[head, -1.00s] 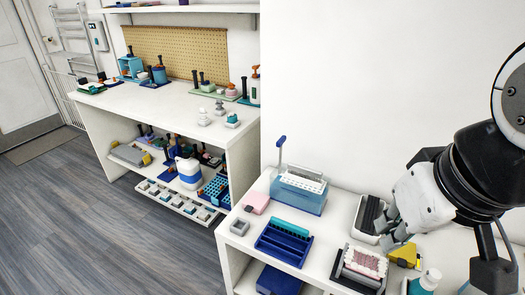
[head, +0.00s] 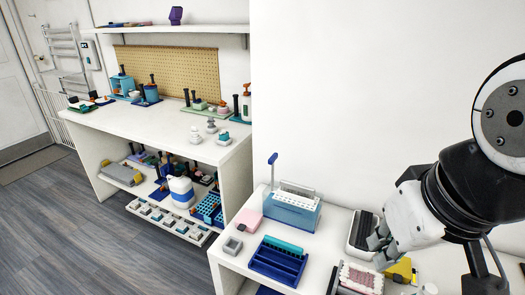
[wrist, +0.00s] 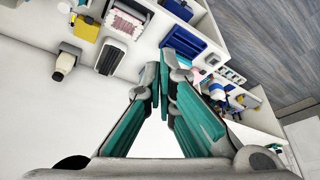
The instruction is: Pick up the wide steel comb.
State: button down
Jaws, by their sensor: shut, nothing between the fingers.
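I cannot pick out the wide steel comb with certainty. A thin grey upright piece stands at the back of a clear blue box (head: 291,214) in the head view; its teeth are too small to tell. My gripper (head: 376,244) hangs over the right part of the white table, beside a black-topped white holder (head: 361,236) and well to the right of the blue box. In the wrist view my gripper (wrist: 164,78) has its teal-padded fingers meeting at the tips, shut and empty.
A dark blue slotted tray (head: 278,262), a pink block (head: 248,220) and a grey square dish (head: 232,246) lie on the white table. A pink-topped rack (head: 357,279) and a yellow piece (head: 400,268) are near my gripper. A shelved bench (head: 170,115) stands at left.

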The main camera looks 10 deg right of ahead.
aim_at(290, 185)
jog(key=i+j, duration=0.1)
jog(key=j, duration=0.45)
jog(key=i+j+z, duration=0.1)
jog(key=j, duration=0.5)
jog(key=i+j, duration=0.1)
jog(key=j, duration=0.5)
jog(key=i+z, duration=0.2)
jog(key=z, duration=1.25)
jog(key=i, duration=0.3)
jog(key=l, duration=0.05)
